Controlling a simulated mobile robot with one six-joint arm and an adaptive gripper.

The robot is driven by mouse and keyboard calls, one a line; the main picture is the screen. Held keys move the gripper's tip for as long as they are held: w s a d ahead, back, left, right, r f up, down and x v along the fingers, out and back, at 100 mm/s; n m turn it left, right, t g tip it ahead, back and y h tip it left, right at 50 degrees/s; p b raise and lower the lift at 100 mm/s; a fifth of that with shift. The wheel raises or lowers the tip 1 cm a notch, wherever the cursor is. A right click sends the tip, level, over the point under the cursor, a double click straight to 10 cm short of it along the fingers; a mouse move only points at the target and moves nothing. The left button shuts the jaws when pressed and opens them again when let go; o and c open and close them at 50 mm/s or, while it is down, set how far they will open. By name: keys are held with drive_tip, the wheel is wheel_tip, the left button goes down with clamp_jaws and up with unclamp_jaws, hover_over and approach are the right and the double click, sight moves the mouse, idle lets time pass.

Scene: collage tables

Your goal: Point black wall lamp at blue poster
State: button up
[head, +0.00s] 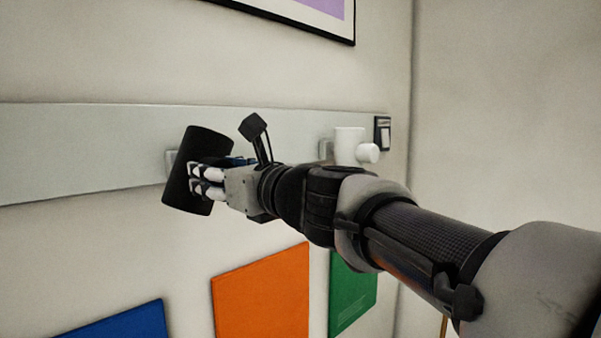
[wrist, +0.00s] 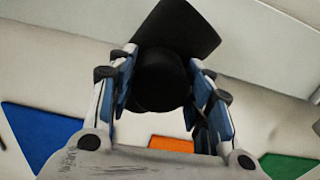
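The black wall lamp (head: 187,180) is a dark cylinder on the pale wall rail. It is tilted, its upper end leaning right and its lower end down and left. I cannot tell which end lights. The blue poster (head: 125,322) is on the wall below and left of the lamp, partly cut off by the frame; it also shows at the left of the wrist view (wrist: 38,132). My gripper (head: 192,180) is at the lamp's right side. In the wrist view its fingers (wrist: 160,85) flank the lamp's round black knob (wrist: 160,88) and appear to touch it on both sides.
An orange poster (head: 262,295) and a green poster (head: 352,290) hang right of the blue one. A white wall lamp (head: 348,145) and a dark switch (head: 382,134) are farther right on the rail (head: 80,150). A framed picture (head: 325,32) hangs above.

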drive_tip(key=o, duration=0.3)
drive_tip(key=shift+o, duration=0.2)
drive_tip(key=shift+d, duration=0.1)
drive_tip(key=v, duration=1.2)
